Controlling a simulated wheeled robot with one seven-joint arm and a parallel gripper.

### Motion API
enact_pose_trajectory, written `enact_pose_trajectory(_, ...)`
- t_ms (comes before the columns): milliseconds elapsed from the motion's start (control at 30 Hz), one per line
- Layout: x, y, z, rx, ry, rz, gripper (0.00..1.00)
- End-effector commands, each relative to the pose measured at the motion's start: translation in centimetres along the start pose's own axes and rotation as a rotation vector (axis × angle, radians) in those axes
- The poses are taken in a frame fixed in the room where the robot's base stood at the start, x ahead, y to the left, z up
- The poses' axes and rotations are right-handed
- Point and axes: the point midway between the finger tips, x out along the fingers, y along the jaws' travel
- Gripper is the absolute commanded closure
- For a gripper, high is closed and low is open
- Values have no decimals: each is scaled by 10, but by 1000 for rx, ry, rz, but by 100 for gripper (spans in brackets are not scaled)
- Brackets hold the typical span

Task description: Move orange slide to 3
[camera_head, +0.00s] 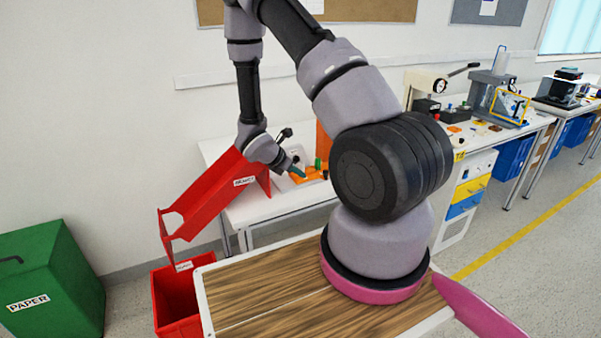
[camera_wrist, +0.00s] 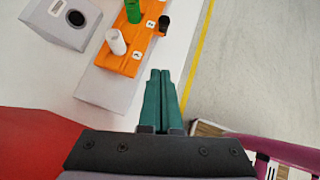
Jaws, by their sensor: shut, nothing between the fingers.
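An orange block (camera_wrist: 119,62) with small white labels shows at the upper left in the wrist view, on a light base plate. It carries a white knob (camera_wrist: 116,41), a green knob (camera_wrist: 133,10) and a small black knob (camera_wrist: 164,23). The label marks are too small to read surely. The orange block also shows in the head view (camera_head: 314,174) on the white table, partly covered by my arm. My gripper (camera_wrist: 160,73) has teal fingers pressed together, empty, just right of and below the block in the wrist view. I cannot tell its height above the table.
A grey box with a round black dial (camera_wrist: 68,20) stands left of the block. A red chute (camera_head: 215,188) leans at the table's left end, above a red bin (camera_head: 180,300). My arm hides much of the table. The floor to the right is clear.

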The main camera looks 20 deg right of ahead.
Motion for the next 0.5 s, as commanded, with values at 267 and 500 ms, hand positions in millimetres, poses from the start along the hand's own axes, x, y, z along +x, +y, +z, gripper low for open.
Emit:
enact_pose_trajectory(267,62,-1,0,3,2,-5,100)
enact_pose_trajectory(500,90,0,21,6,0,-2,100)
